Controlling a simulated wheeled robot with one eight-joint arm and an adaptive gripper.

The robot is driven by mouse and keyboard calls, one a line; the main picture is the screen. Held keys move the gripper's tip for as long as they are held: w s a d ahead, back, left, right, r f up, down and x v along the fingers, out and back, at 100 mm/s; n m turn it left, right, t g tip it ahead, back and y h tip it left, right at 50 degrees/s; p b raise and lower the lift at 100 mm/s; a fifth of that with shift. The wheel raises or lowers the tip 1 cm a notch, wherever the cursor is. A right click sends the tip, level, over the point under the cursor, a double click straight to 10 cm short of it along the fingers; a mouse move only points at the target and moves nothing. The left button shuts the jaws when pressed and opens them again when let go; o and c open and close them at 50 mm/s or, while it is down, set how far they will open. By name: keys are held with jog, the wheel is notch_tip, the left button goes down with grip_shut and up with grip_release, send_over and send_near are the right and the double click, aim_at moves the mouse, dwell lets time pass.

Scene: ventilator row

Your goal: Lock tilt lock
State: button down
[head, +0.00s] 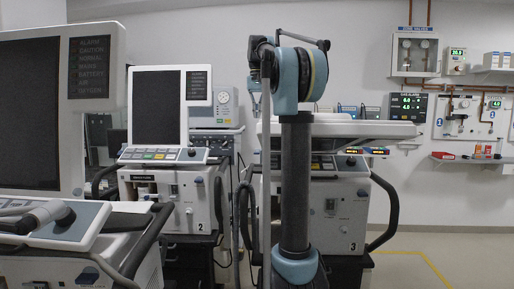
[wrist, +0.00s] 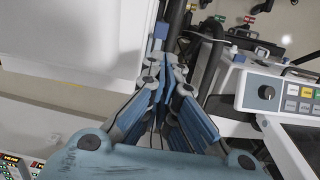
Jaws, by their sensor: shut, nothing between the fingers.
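I cannot pick out the tilt lock for sure in either view. In the head view, ventilator 3 (head: 335,215) stands behind my upright arm, and its screen panel (head: 350,129) is tipped almost flat, seen edge-on. In the wrist view, my gripper (wrist: 160,72) has its blue fingers together and empty. Its tips are beside a dark upright bar (wrist: 177,25), and I cannot tell if they touch it. A large pale panel (wrist: 70,35) lies left of the fingers. My gripper is hidden in the head view.
Ventilator 2 (head: 168,205) stands left of centre with an upright screen. A nearer ventilator (head: 40,120) fills the left edge. A control panel with a knob (wrist: 266,92) is right of my gripper. Floor is open at right.

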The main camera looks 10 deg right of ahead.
jog(key=f, duration=0.9)
jog(key=s+f, duration=0.1)
jog(key=f, duration=0.4)
jog(key=shift+a, duration=0.15)
jog(key=shift+s+a+f, duration=0.1)
jog(key=shift+s+f, duration=0.2)
jog(key=shift+f, duration=0.25)
jog(key=shift+r, duration=0.1)
jog(key=shift+r, duration=0.7)
jog(key=shift+r, duration=0.3)
jog(key=s+r, duration=0.3)
jog(key=r, duration=1)
jog(key=shift+a, duration=0.4)
